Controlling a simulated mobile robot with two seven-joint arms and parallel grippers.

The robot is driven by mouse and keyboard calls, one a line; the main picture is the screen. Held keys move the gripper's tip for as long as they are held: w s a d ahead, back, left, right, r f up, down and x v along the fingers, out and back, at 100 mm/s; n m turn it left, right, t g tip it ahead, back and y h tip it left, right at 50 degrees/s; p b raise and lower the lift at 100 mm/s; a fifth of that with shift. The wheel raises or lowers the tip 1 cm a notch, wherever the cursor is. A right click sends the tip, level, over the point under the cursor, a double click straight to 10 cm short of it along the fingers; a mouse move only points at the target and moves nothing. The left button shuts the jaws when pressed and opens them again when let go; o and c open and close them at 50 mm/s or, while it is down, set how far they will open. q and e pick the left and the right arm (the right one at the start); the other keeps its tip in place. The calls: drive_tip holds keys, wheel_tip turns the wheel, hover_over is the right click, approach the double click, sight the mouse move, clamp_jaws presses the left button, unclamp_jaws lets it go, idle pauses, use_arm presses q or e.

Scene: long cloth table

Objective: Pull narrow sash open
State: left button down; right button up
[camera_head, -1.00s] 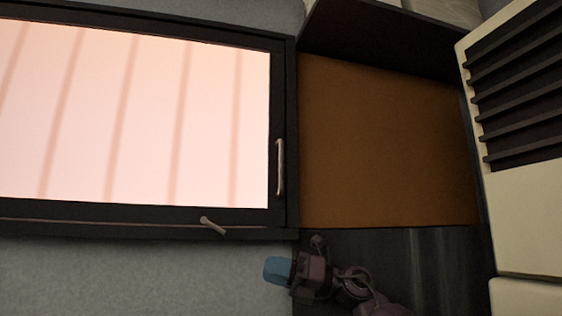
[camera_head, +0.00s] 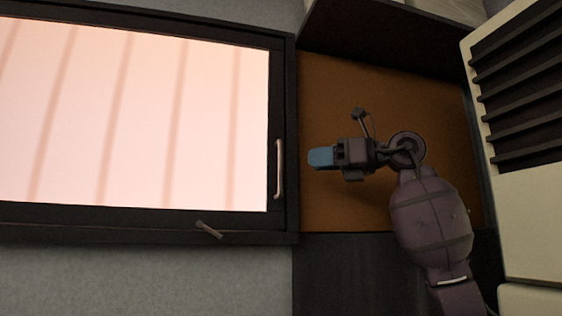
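The window sash (camera_head: 283,110) has a dark frame around a bright pane with faint slanted stripes. It fills the left of the head view and looks closed. A slim pale upright handle (camera_head: 279,169) is on its right stile. A small lever (camera_head: 209,229) sits on the bottom rail. My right gripper (camera_head: 312,158) has blue fingertips that point left toward the upright handle, a short way to its right and apart from it. The fingers overlap from this side, so their opening cannot be told. My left gripper is not in view.
A brown panel (camera_head: 340,90) in a dark recess lies behind my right arm. A cream unit with dark slats (camera_head: 525,200) stands close on the right. Grey wall (camera_head: 130,280) shows below the window.

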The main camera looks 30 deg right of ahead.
drive_tip(key=p, duration=0.2)
hover_over(280, 193)
drive_tip(key=shift+w+d, duration=0.2)
clamp_jaws()
